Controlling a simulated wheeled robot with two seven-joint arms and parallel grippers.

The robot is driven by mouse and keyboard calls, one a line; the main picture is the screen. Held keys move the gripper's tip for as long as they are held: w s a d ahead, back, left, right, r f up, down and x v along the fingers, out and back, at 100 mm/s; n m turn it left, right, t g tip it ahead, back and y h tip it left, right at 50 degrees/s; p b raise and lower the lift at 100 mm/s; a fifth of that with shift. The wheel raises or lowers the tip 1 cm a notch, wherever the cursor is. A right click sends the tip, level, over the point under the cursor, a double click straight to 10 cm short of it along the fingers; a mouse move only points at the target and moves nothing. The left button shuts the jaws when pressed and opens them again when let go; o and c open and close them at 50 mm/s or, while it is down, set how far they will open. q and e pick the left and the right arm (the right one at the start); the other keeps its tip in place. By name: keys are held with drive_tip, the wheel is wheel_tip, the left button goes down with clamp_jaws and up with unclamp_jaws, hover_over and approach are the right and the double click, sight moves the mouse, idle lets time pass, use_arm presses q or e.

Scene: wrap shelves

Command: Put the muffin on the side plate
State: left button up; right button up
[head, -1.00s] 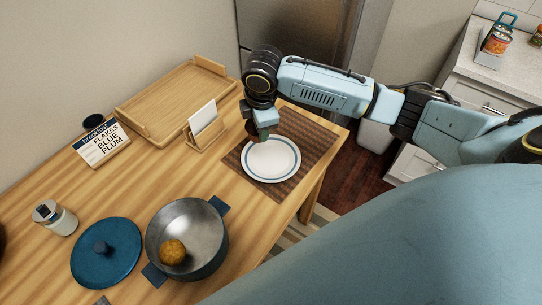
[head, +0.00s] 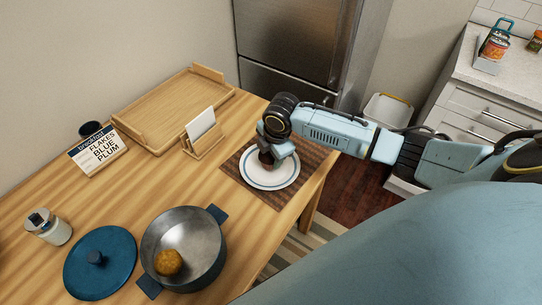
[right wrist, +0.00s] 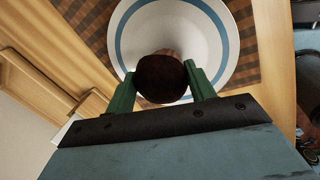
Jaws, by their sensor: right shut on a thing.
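The muffin is a dark brown, round-topped thing, held between the two green fingers of my right gripper (right wrist: 163,88); the muffin (right wrist: 160,76) shows best in the right wrist view. In the head view the muffin (head: 265,158) is partly hidden by my gripper (head: 272,152). The side plate (head: 270,183) is white with a blue ring and lies on a brown woven mat. In the right wrist view the plate (right wrist: 215,70) lies behind the muffin. The muffin is over the plate's far part; I cannot tell whether it touches the plate. My left gripper is not in view.
The brown mat (head: 306,165) lies near the table's right edge. A napkin holder (head: 205,145) and a wooden tray (head: 180,105) stand beyond the plate. A pot (head: 205,235) with a round golden-brown thing (head: 168,262) inside, a blue lid (head: 115,270) and a jar (head: 55,230) stand nearer.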

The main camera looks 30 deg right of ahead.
drive_tip(key=shift+f, duration=0.55)
drive_tip(key=shift+f, duration=0.15)
drive_tip(key=o, duration=1)
drive_tip(key=p+v, duration=0.2)
drive_tip(key=v, duration=1)
